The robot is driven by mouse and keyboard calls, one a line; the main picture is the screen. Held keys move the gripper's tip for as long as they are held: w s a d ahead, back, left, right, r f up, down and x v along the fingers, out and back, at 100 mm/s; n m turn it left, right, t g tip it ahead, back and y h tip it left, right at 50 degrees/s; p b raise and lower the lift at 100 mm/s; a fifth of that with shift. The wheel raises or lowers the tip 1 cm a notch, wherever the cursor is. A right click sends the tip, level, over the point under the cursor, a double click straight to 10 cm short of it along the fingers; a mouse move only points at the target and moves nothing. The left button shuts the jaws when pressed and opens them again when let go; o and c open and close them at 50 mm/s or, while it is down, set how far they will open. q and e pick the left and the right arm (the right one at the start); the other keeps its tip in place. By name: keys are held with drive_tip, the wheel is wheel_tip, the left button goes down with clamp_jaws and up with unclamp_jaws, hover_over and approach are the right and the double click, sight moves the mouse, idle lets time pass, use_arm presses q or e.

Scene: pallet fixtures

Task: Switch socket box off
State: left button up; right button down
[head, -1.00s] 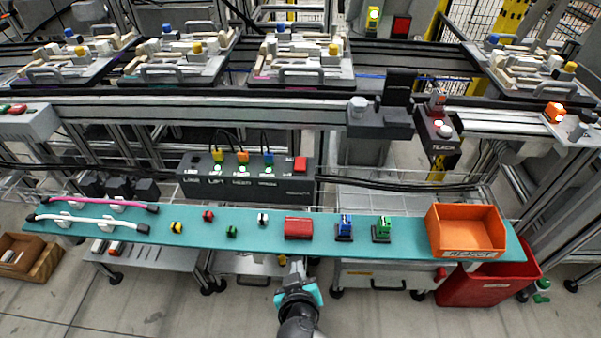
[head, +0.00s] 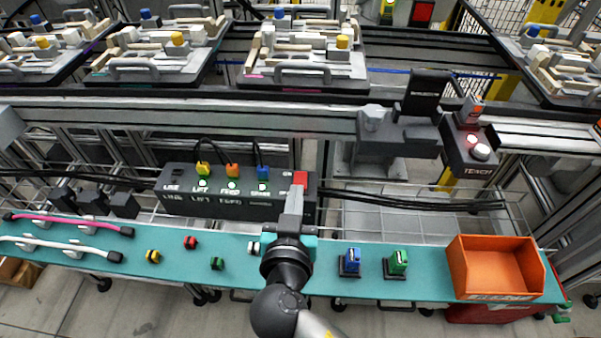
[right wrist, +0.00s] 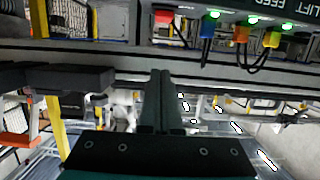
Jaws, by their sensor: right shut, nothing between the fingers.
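The dark socket box (head: 235,206) hangs behind the teal shelf in the head view. Yellow (head: 203,169), orange (head: 232,171) and blue (head: 263,173) plugs stand in it, each by a lit green lamp. A red switch (head: 300,178) is at its right end. My right gripper (head: 298,189) is shut and empty, its tips just below the switch in the picture. In the right wrist view the box (right wrist: 226,15) appears upside down, and the switch (right wrist: 163,16) lies beyond the shut fingers (right wrist: 160,74), apart in the picture. Contact cannot be told. My left gripper is out of view.
The teal shelf (head: 325,284) holds blue (head: 351,260) and green (head: 397,262) connectors, an orange bin (head: 495,268), several small plugs and cables. A TEACH box (head: 470,152) hangs right of the socket box. Rails with pallets run above.

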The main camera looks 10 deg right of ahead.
drive_tip(key=shift+w, duration=0.1)
drive_tip(key=b, duration=0.2)
hover_over(300, 182)
drive_tip(key=s, duration=0.1)
wheel_tip(300, 182, down, 2)
drive_tip(key=shift+a+f, duration=0.1)
drive_tip(key=shift+f, duration=0.1)
drive_tip(key=shift+w+f, duration=0.25)
drive_tip(key=shift+f, duration=0.55)
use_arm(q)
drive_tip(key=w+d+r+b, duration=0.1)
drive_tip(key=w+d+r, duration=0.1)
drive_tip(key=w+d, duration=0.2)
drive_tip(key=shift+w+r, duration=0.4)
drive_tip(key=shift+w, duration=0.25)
use_arm(e)
drive_tip(key=shift+f, duration=1.3)
drive_tip(key=shift+g+p, duration=0.5)
drive_tip(key=shift+p, duration=0.25)
drive_tip(key=shift+f, duration=0.2)
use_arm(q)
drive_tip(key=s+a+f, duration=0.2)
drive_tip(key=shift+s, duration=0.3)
use_arm(e)
drive_tip(key=shift+w, duration=0.2)
